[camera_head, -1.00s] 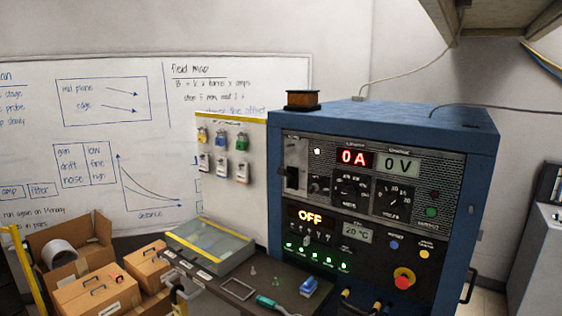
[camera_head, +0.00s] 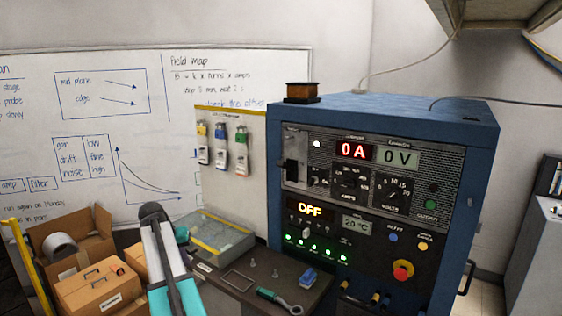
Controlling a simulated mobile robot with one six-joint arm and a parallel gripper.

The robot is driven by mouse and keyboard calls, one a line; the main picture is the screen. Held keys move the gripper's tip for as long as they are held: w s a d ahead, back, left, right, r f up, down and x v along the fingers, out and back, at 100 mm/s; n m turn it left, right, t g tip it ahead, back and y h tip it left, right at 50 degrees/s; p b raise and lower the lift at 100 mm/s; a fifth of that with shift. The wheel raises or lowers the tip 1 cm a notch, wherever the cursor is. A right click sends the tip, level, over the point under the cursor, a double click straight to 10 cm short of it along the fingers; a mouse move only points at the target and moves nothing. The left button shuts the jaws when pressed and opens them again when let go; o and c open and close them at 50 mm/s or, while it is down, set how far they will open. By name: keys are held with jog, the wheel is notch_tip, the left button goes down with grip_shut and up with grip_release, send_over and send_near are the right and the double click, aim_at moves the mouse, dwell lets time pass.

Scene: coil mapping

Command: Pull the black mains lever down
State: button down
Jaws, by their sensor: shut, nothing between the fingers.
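Lower down, an amber display (camera_head: 310,211) reads OFF. Part of my arm, white and teal with a dark rounded end, rises at the lower left, apart from the cabinet. My gripper does not show.
A dark bench (camera_head: 240,282) in front of the cabinet holds a clear-lidded case (camera_head: 215,240), a teal-handled tool (camera_head: 275,297) and a blue item (camera_head: 309,277). Padlocks with tags (camera_head: 221,150) hang on a board left of the cabinet. Cardboard boxes (camera_head: 98,290) stand lower left. A shelf (camera_head: 495,15) overhangs upper right.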

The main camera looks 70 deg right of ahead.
jog(key=s+d+r+m+h, duration=0.15)
jog(key=s+d+r, duration=0.25)
jog(key=d+r, duration=0.55)
jog(key=m+g+h, duration=0.2)
jog(key=m+h, duration=0.1)
jog(key=m, duration=0.4)
send_near(281, 162)
notch_tip(281, 162, up, 4)
jog(key=shift+s+d+y, duration=0.1)
jog(key=shift+d+y, duration=0.1)
jog(key=shift+y, duration=0.05)
jog(key=shift+f, duration=0.1)
jog(key=shift+p+x, duration=1.4)
jog(key=shift+x, duration=3.6)
jog(key=shift+d, duration=0.25)
jog(key=shift+a+f, duration=0.1)
jog(key=shift+a, duration=0.2)
